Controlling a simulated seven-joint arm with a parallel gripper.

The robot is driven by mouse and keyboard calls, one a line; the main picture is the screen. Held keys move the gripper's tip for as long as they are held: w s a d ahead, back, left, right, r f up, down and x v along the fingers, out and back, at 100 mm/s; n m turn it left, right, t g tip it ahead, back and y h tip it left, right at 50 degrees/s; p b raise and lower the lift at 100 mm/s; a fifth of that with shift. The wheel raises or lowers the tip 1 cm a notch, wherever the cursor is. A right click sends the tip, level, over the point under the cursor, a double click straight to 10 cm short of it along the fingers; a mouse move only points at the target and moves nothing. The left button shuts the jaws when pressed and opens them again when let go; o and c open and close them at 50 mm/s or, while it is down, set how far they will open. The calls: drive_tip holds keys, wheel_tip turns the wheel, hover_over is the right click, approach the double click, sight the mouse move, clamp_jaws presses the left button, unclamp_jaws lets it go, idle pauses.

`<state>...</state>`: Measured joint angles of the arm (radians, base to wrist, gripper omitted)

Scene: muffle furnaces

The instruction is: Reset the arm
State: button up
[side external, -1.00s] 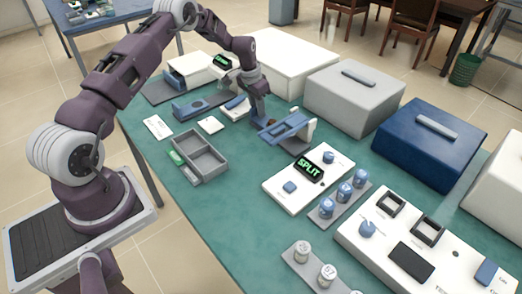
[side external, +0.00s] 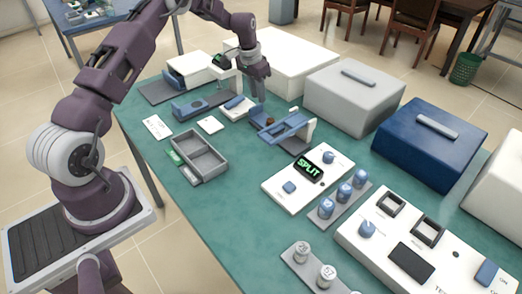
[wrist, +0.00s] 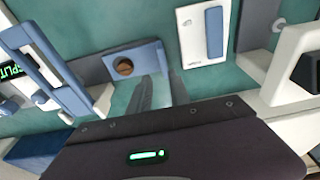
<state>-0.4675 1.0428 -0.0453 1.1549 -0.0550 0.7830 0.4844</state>
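My gripper (side external: 256,92) is raised over the far part of the green table, beside the large white box. In the wrist view its two grey fingers (wrist: 156,78) stand apart with bare green table between them, and they hold nothing. A blue and white fixture (side external: 281,127) stands just in front of it. A round brown piece (wrist: 124,66) sits in the blue block of that fixture, close to the fingers in the picture but apart from them. My arm is bent up and over from its base at the left.
A grey divided tray (side external: 202,158), a white panel reading SPLIT (side external: 296,184) and several labelled jars stand nearer. White (side external: 290,60), grey (side external: 352,98) and blue (side external: 428,138) boxes line the far side. Bare table lies at front left.

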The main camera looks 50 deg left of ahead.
drive_tip(key=s+d+r+t, duration=0.1)
drive_tip(key=s+d+r, duration=0.35)
drive_tip(key=r, duration=0.35)
drive_tip(key=s+d+r, duration=0.3)
drive_tip(key=d+r, duration=0.2)
drive_tip(key=r, duration=0.2)
drive_tip(key=s+d+r+t, duration=0.1)
drive_tip(key=s+d+r, duration=0.3)
drive_tip(key=r, duration=0.4)
drive_tip(key=s+d+r, duration=0.2)
drive_tip(key=s+d, duration=0.1)
drive_tip(key=s, duration=0.3)
drive_tip(key=s+d+r, duration=0.2)
drive_tip(key=s+d, duration=0.1)
drive_tip(key=s, duration=0.3)
drive_tip(key=s+d+f, duration=0.1)
drive_tip(key=s, duration=0.6)
drive_tip(key=s+d+f+t, duration=0.1)
drive_tip(key=s+d, duration=0.1)
drive_tip(key=s, duration=0.6)
drive_tip(key=shift+d+f+t, duration=0.2)
drive_tip(key=shift+f+t, duration=0.1)
drive_tip(key=shift+f, duration=0.1)
